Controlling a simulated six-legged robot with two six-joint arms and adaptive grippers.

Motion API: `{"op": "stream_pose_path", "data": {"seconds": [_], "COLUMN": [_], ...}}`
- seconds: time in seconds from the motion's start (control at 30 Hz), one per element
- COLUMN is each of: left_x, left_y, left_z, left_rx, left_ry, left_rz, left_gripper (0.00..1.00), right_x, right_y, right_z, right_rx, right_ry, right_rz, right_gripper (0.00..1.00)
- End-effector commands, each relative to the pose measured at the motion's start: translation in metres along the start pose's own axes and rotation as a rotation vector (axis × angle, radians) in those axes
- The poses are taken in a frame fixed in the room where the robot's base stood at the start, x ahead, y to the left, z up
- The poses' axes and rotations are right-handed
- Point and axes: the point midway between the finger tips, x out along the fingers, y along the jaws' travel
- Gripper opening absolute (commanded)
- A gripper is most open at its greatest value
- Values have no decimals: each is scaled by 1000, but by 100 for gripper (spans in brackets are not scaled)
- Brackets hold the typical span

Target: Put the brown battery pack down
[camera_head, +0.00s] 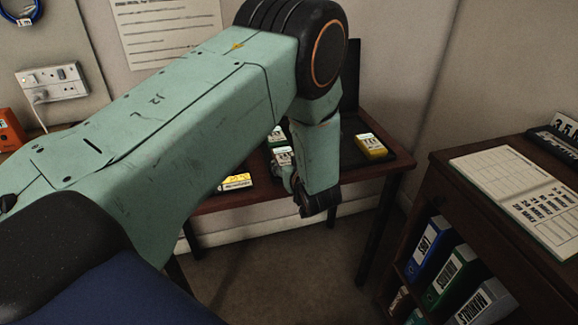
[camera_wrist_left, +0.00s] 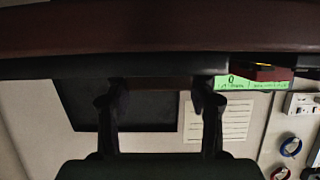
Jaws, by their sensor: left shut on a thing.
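My left gripper (camera_wrist_left: 159,90) has its two dark fingers on either side of a narrow dark brown strip in the left wrist view. This strip seems to be the brown battery pack (camera_wrist_left: 160,84), held between the fingertips; most of it is hidden or in shade. In the head view my left forearm reaches down in front of the table (camera_head: 385,178) and covers most of the hand. The pack cannot be made out there. My right gripper is in neither view.
Green-and-white packs (camera_head: 281,155) lie on the table beside my forearm. A yellow pack (camera_head: 371,145) lies on a dark tray to the right, and another yellow pack (camera_head: 236,182) near the front edge. A shelf cabinet (camera_head: 470,190) with binders stands at right.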

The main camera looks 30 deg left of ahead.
Motion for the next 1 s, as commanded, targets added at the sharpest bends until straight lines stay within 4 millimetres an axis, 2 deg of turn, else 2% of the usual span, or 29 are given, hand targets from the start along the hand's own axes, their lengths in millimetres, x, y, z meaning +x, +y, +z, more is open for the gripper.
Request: {"op": "stream_pose_path", "data": {"seconds": [0.37, 0.4, 0.5, 0.87, 1.0], "left_x": [2, 2, 2, 0, -14], "left_y": [0, 0, 0, 0, 1], "left_z": [3, 4, 3, -2, -2], "left_rx": [-2, -2, -2, -2, 2], "left_ry": [2, 2, 2, 2, 1], "left_rz": [1, 1, 1, 1, 3], "left_gripper": [19, 56, 64, 64, 64], "right_x": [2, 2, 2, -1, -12], "right_y": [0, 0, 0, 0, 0], "right_z": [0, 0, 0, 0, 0], "right_rx": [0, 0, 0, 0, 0], "right_ry": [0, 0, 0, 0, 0], "right_rz": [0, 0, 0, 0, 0], "right_gripper": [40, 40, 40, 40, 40]}}
